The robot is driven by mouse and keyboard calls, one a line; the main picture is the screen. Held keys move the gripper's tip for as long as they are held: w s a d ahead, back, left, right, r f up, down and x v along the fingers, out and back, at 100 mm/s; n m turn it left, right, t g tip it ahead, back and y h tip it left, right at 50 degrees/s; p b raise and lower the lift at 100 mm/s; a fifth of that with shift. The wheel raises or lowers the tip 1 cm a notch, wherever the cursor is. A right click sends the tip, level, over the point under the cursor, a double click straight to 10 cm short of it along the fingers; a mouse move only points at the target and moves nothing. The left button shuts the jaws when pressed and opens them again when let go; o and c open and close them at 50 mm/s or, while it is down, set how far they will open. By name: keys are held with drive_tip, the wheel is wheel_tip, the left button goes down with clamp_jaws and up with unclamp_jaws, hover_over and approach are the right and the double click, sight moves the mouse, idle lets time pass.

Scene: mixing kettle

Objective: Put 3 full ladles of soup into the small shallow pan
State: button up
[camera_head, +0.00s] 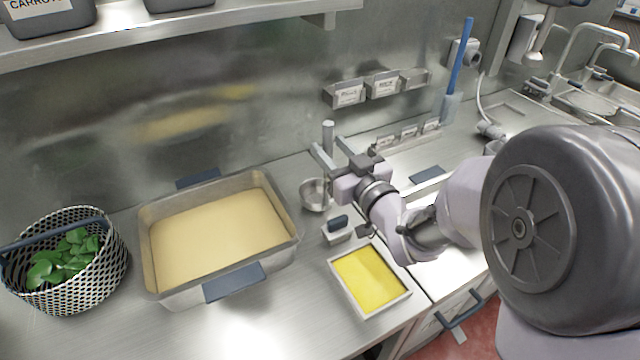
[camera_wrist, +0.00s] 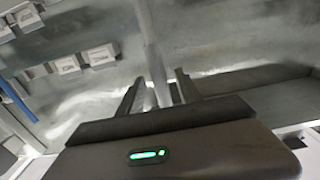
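A large deep pan (camera_head: 172,293) with dark blue handles holds pale beige soup (camera_head: 215,235). A small shallow rectangular pan (camera_head: 398,301) stands to its right with a bright yellow filling (camera_head: 367,277). A metal ladle (camera_head: 316,196) stands between the two, bowl low and handle up. My gripper (camera_head: 334,152) is at the upper handle, its fingers apart on either side. In the wrist view the ladle handle (camera_wrist: 150,45) runs between the two fingers (camera_wrist: 158,85), with gaps visible on both sides. The ladle bowl is out of that view.
A woven basket (camera_head: 66,270) of green leaves stands at the far left. Labelled boxes (camera_head: 383,84) hang on the back wall. The counter in front of the large pan is clear.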

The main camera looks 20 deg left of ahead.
sight(330, 121)
clamp_jaws()
drive_tip(key=shift+r, duration=0.1)
drive_tip(key=shift+r+p, duration=1.15)
drive_tip(key=shift+r, duration=1.8)
